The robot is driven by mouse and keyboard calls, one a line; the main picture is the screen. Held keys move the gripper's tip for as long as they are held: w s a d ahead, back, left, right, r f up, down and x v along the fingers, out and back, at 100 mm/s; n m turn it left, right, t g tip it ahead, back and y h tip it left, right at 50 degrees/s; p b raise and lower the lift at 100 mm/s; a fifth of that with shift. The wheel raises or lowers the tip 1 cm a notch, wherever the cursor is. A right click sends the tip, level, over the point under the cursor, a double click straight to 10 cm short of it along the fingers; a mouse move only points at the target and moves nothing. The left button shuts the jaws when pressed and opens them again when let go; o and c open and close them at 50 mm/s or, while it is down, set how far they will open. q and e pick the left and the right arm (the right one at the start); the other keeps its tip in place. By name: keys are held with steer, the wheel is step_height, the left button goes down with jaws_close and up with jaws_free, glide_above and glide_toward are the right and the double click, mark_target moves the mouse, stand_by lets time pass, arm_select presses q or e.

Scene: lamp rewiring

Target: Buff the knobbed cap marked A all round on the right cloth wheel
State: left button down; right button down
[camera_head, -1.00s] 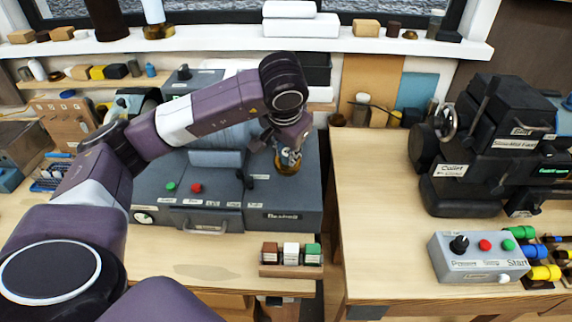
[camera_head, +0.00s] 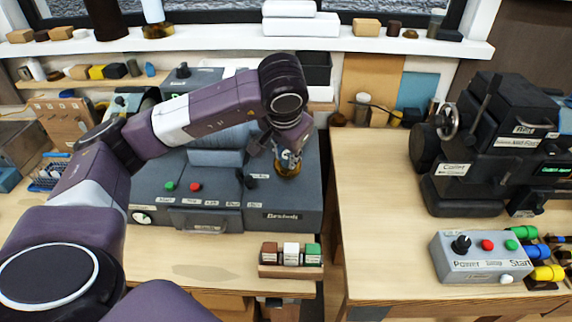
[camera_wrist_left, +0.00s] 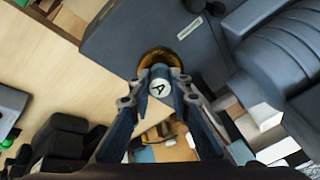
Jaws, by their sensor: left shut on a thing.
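My left gripper (camera_head: 289,158) is shut on the knobbed cap, whose white face marked A (camera_wrist_left: 160,88) shows between the fingertips in the left wrist view. In that view a round golden-brown rim (camera_wrist_left: 158,58) shows just beyond the fingertips; in the head view the same brown round piece (camera_head: 288,169) sits below my left gripper, at the right end of the grey buffing machine (camera_head: 292,202). I cannot tell whether it is the cloth wheel or part of the cap, or whether they touch. My right gripper is not in view.
The machine has a green button (camera_head: 169,186) and a red button (camera_head: 195,187) on its front. A rack of brown, white and green blocks (camera_head: 290,271) stands before it. A black lathe (camera_head: 480,150) and a grey control box (camera_head: 478,259) stand on the right bench.

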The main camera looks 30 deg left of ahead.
arm_select(q)
steer(key=shift+s+d+f, duration=0.2)
steer(key=shift+s+d, duration=0.05)
steer(key=shift+s, duration=0.2)
steer(key=shift+s+d+r, duration=0.25)
steer(key=shift+s+r, duration=0.05)
steer(key=shift+r, duration=0.1)
steer(key=s+r, duration=0.1)
steer(key=s+d+r+p, duration=0.1)
steer(key=shift+s+d+r, duration=0.1)
steer(key=shift+s+d, duration=0.2)
steer(key=shift+s, duration=0.1)
